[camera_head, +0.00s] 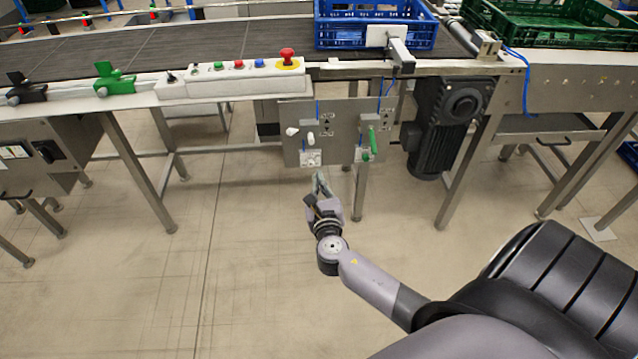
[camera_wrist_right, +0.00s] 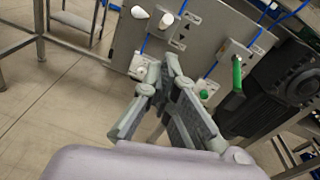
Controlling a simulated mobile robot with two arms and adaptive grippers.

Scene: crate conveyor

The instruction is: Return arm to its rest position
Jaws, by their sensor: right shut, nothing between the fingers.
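My right gripper (camera_head: 319,184) is shut and empty in the head view, in front of and just below the lower edge of a grey switch panel (camera_head: 340,130). My right arm reaches up to it from the lower right. In the right wrist view, the fingers of the right gripper (camera_wrist_right: 172,62) come together in front of the panel (camera_wrist_right: 122,50). White knobs (camera_wrist_right: 166,20) and a green handle (camera_wrist_right: 237,74) sit on the panel. I cannot tell from the pictures whether the fingertips touch the panel. My left gripper is not in view.
A conveyor (camera_head: 150,45) runs across the back, with a blue crate (camera_head: 375,40) on it and a green crate (camera_head: 560,25) at the right. A button box (camera_head: 230,82) lines its front edge. A black motor (camera_head: 440,120) hangs right of the panel. The floor (camera_head: 250,290) in front is clear.

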